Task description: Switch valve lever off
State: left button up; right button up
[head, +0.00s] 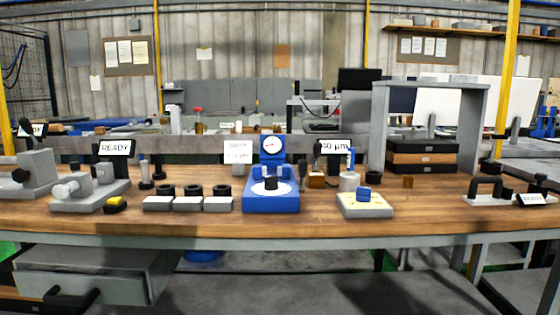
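I cannot make out a valve lever for certain. A small red-topped grey fitting (198,120) stands upright behind the workbench, left of centre; it is too small to tell whether it is a valve or how its handle is set. Black handles show on a grey fixture (36,174) at the far left and on a pale plate (492,199) at the right. Neither of my grippers shows in the head view.
A long wooden workbench (330,221) crosses the view. A grey drawer (85,275) hangs below left.

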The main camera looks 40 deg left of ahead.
aim_at(317, 147)
jog(key=u, duration=0.9)
jog(key=l+z, duration=0.15)
jog(key=k+l, duration=0.05)
